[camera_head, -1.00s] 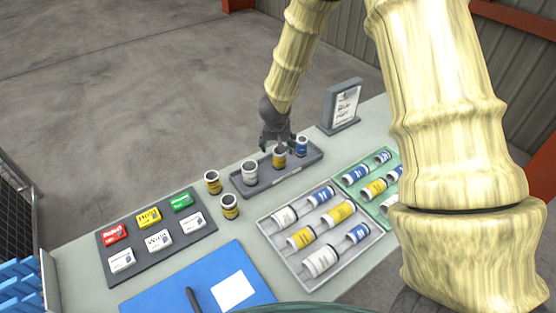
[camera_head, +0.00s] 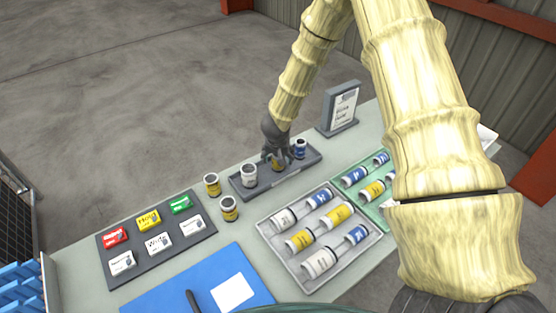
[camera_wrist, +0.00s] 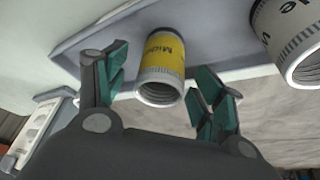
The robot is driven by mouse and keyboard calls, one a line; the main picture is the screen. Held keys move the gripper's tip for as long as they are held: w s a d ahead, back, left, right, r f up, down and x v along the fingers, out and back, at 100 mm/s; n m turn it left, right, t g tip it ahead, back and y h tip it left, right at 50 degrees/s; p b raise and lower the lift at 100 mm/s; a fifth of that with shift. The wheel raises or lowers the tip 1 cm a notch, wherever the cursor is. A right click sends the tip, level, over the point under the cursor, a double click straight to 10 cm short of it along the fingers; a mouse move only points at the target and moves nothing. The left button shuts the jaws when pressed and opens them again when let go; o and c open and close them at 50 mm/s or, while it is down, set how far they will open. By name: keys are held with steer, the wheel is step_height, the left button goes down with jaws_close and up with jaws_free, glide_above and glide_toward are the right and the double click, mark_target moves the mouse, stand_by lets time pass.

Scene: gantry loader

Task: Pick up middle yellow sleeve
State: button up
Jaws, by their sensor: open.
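The middle yellow sleeve (camera_head: 278,163) stands on the dark grey tray (camera_head: 262,187), between a white sleeve (camera_head: 249,175) and a blue-and-white sleeve (camera_head: 300,148). My gripper (camera_head: 277,158) is right at the yellow sleeve and partly hides it in the head view. In the wrist view the yellow sleeve (camera_wrist: 162,68) shows printed lettering and an open, ribbed end. My open gripper (camera_wrist: 155,88) has its green-padded fingers on either side of it, with a visible gap at the right finger. The white sleeve (camera_wrist: 288,38) is at the right there.
A grey tray (camera_head: 292,262) and a green tray (camera_head: 350,196) hold lying sleeves. A sign stand (camera_head: 340,108) is behind. Coloured boxes sit on a dark mat (camera_head: 190,243) at left.

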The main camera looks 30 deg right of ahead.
steer(key=shift+x, duration=0.8)
steer(key=shift+a, duration=0.1)
steer(key=c, duration=1.3)
steer(key=shift+c, duration=0.4)
steer(key=shift+r, duration=0.1)
